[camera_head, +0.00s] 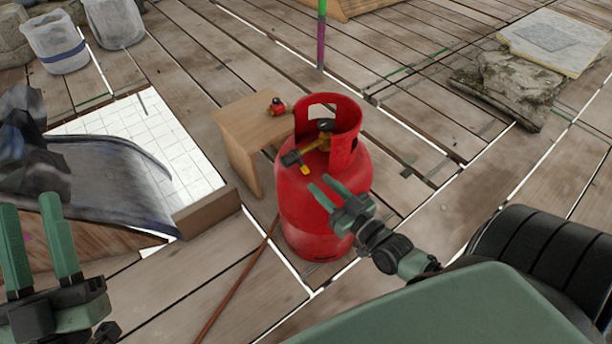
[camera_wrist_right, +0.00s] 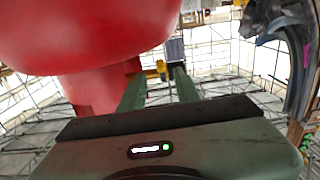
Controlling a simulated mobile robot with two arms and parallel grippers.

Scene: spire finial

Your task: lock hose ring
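A red gas cylinder (camera_head: 322,205) stands upright on the plank floor. Inside its collar is a brass-coloured valve (camera_head: 318,144), with a dark fitting (camera_head: 291,158) on its left side. A small yellow part (camera_head: 305,170) shows below the fitting; I cannot tell whether it is the hose ring. My right gripper (camera_head: 320,183) is open at the cylinder's front right, below the fitting. In the right wrist view its fingers (camera_wrist_right: 158,82) are apart, with a yellow part (camera_wrist_right: 162,70) and a grey block (camera_wrist_right: 175,50) beyond them. My left gripper (camera_head: 31,203) is open and empty at the lower left.
A wooden stool (camera_head: 245,125) behind the cylinder carries a small red and brass part (camera_head: 277,106). A thin reddish-brown rod or hose (camera_head: 236,283) lies on the floor. Buckets (camera_head: 57,45) and stone slabs (camera_head: 515,85) stand further back. Floor right of the cylinder is clear.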

